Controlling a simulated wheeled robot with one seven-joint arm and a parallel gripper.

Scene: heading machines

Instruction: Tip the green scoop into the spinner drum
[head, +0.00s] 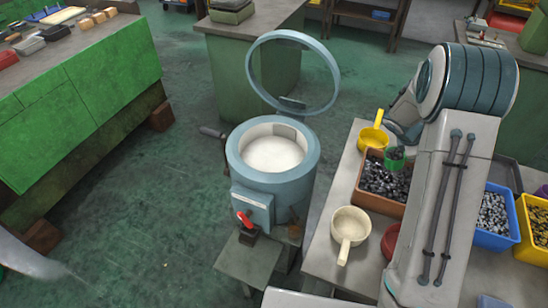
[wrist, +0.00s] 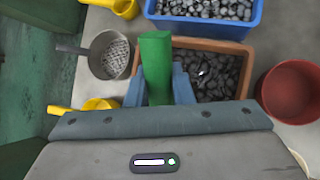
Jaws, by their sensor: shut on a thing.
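The spinner drum (head: 245,180) is a blue-grey cylinder left of the bench, with its ring-shaped lid (head: 333,75) raised open and a pale interior. The green scoop (head: 394,163) is over the brown bin of dark metal parts, right of the drum; its cup seems to hold dark pieces. In the wrist view my gripper (wrist: 156,88) is shut on the scoop's green handle (wrist: 156,60), between two blue fingers. The cup is hidden there. In the head view my arm partly covers the gripper. I cannot tell whether the scoop touches the parts.
The brown bin (head: 374,203) stands on the bench near a yellow scoop (head: 373,140), a cream scoop (head: 350,226) and a red bowl (head: 391,240). A blue bin (head: 492,238) is to the right. A red-handled lever (head: 244,219) is on the drum's front. Open floor lies left of the drum.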

